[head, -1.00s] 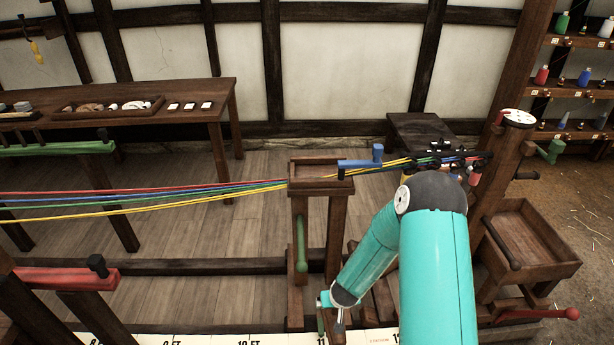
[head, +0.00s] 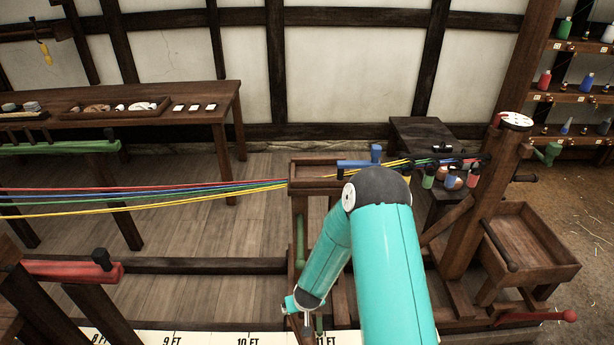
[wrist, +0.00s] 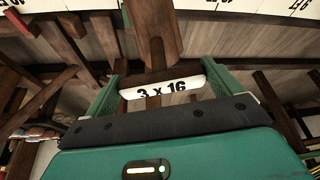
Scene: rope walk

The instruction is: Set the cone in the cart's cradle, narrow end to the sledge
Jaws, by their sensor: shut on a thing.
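My gripper (wrist: 160,92) is shut on a white plate marked "3 x 16" (wrist: 163,88), which spans the gap between its green fingers in the wrist view. A brown wooden piece (wrist: 153,35) shows just beyond the plate; I cannot tell whether they are joined. I cannot make out the cone's shape or which way its narrow end points. In the head view the cart (head: 300,215) stands in the middle, with a shallow wooden tray (head: 296,180) on top. My gripper's fingers are mostly hidden there, low in front of the cart. The post with a crank (head: 485,200) stands to the right.
Red, blue, green and yellow strands (head: 150,198) run across to the cart from the left. A blue lever (head: 360,163) sits at the cart's top. A wooden box (head: 530,245) and a red-handled lever (head: 545,316) are at right. A bench (head: 130,95) stands behind.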

